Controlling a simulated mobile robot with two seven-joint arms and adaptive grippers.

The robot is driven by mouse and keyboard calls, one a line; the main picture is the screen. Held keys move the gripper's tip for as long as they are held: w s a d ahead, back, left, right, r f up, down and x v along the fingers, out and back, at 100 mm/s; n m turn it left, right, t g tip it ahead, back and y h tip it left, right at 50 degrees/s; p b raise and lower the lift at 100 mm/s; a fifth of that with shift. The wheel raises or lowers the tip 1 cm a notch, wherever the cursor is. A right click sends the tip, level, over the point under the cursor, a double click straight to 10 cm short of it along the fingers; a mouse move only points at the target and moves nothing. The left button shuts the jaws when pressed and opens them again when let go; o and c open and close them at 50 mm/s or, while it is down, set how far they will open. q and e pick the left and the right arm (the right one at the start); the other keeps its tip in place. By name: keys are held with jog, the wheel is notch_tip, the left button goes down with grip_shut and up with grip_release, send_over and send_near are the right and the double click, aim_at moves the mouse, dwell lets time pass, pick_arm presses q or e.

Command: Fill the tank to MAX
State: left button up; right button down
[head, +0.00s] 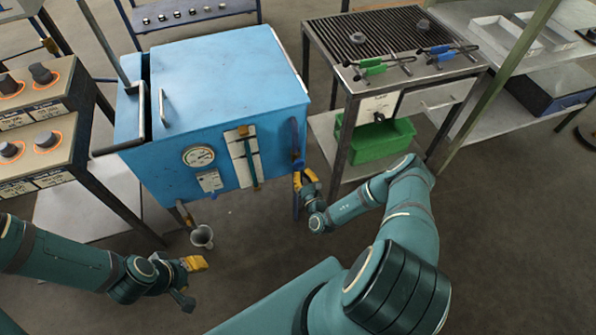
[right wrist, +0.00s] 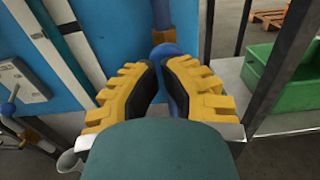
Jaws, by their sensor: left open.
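The blue tank (head: 225,105) stands left of centre, with a round gauge (head: 198,156) and a level strip (head: 246,158) on its front. Marks on the strip are too small to read. A blue valve handle (head: 299,164) hangs on a pipe at the tank's right front corner. My right gripper (head: 307,180) is at this handle. In the right wrist view, its yellow fingers (right wrist: 161,80) lie either side of the blue handle (right wrist: 168,50); whether they grip it is unclear. My left gripper (head: 194,280) is open and empty, low in front of the tank.
A grey funnel (head: 202,237) sits below the tank's front left pipe. A slatted bench (head: 385,45) with green-handled and blue-handled tools stands to the right, with a green bin (head: 380,139) beneath. Knob panels (head: 40,90) stand at the left. The floor in front is clear.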

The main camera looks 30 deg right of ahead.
jog(key=p+v, duration=0.1)
jog(key=v, duration=0.7)
jog(key=shift+s, duration=0.4)
jog(key=shift+a+f, duration=0.1)
